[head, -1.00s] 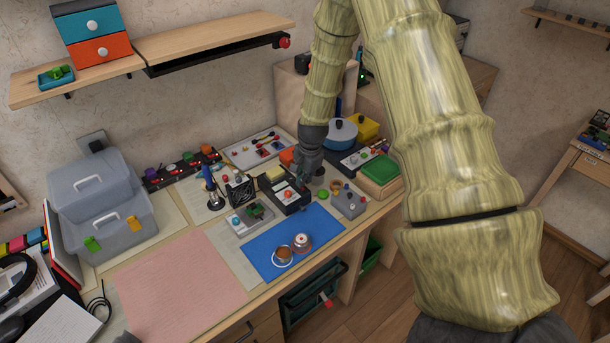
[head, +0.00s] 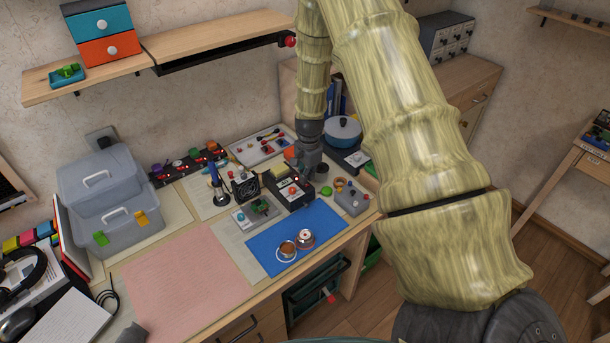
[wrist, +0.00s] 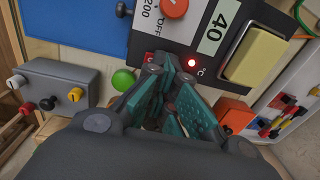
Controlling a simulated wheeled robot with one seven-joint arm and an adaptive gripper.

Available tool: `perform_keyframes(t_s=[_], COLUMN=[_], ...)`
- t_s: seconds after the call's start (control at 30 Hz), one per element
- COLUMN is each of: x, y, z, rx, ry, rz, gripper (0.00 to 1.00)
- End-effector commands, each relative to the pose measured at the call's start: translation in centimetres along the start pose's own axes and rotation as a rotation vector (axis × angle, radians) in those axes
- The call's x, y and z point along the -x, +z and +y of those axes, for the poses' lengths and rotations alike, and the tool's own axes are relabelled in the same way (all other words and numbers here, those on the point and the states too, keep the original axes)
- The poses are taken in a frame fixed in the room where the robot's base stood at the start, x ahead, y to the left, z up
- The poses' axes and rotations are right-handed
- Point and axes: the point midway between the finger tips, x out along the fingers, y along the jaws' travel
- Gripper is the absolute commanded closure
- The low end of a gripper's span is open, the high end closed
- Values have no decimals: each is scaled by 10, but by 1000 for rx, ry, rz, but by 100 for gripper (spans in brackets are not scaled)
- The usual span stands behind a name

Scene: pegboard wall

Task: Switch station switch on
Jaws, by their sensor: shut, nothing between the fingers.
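The dark soldering station (wrist: 205,35) fills the upper middle of the wrist view, with an orange knob (wrist: 174,8), a "40" label and a glowing red lamp (wrist: 192,64). The station (head: 294,193) also shows in the head view on the bench. My gripper (wrist: 165,64) is shut and empty, its fingertips at the station's near edge, just beside the lamp. A small red part (wrist: 149,57) shows left of the fingertips. It may be the switch, but the fingers cover most of that spot, so its position and any contact cannot be told.
A yellow block (wrist: 258,55) sits at the lamp's right. A grey box with coloured knobs (wrist: 55,90) and a green button (wrist: 123,79) are at left. The blue mat (head: 295,240) with two small round things lies in front. A pan (head: 342,131) stands behind my gripper.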

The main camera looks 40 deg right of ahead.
Motion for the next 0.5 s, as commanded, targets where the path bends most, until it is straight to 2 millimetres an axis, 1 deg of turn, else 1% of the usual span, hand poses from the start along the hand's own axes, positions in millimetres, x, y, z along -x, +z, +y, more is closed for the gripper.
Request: perform_keyframes(t_s=[0.03, 0.5], x=[-4, -6], y=[1, 0], z=[4, 24], rx=[-1, -3], ry=[5, 15], rz=[-2, -5], gripper=[100, 100])
